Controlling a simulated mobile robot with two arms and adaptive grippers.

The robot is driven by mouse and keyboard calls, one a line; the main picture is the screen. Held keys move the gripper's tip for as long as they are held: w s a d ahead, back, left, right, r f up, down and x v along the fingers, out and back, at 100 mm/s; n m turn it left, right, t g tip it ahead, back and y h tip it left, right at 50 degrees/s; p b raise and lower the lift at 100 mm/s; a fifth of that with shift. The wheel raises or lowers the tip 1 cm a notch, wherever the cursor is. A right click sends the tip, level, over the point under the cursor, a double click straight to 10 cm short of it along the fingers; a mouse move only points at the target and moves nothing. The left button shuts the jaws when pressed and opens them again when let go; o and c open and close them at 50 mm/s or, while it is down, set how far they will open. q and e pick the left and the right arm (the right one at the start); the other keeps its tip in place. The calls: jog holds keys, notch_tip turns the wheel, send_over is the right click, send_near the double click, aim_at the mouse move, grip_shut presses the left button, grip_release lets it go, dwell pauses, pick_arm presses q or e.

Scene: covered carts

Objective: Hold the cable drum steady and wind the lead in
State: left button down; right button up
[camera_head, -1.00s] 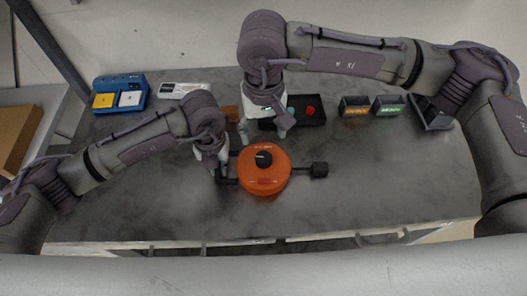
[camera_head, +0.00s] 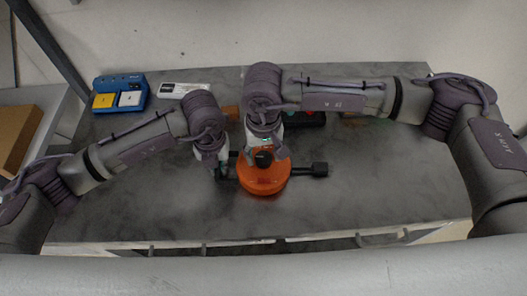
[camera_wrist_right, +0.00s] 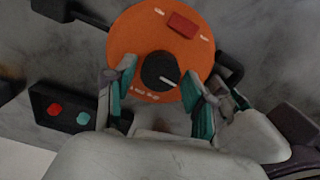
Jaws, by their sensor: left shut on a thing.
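The orange cable drum (camera_head: 262,182) sits on the grey cart top, with a black knob (camera_head: 263,159) on its upper face. The drum also shows in the right wrist view (camera_wrist_right: 140,30), with a red patch on its top. My left gripper (camera_head: 224,171) is at the drum's left side, shut on its black side handle; the handle (camera_wrist_right: 230,68) shows in the right wrist view. My right gripper (camera_wrist_right: 158,74) is above the drum, its teal-padded fingers open on either side of the knob (camera_wrist_right: 161,70). I cannot make out the lead.
A black arm with a block (camera_head: 320,169) sticks out right of the drum. A black box with red and teal buttons (camera_wrist_right: 65,110) lies behind it. A blue device (camera_head: 120,92) and a white device (camera_head: 182,90) stand back left. The front of the cart top is clear.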

jog(key=c, duration=0.7)
jog(key=shift+c, duration=0.2)
jog(key=shift+m, duration=0.3)
jog(key=m, duration=0.3)
jog(key=shift+m, duration=0.3)
jog(key=m, duration=0.4)
jog(key=shift+m, duration=0.3)
jog(key=m, duration=0.4)
jog(key=shift+m, duration=2.1)
pick_arm(q)
jog(key=shift+d, duration=0.1)
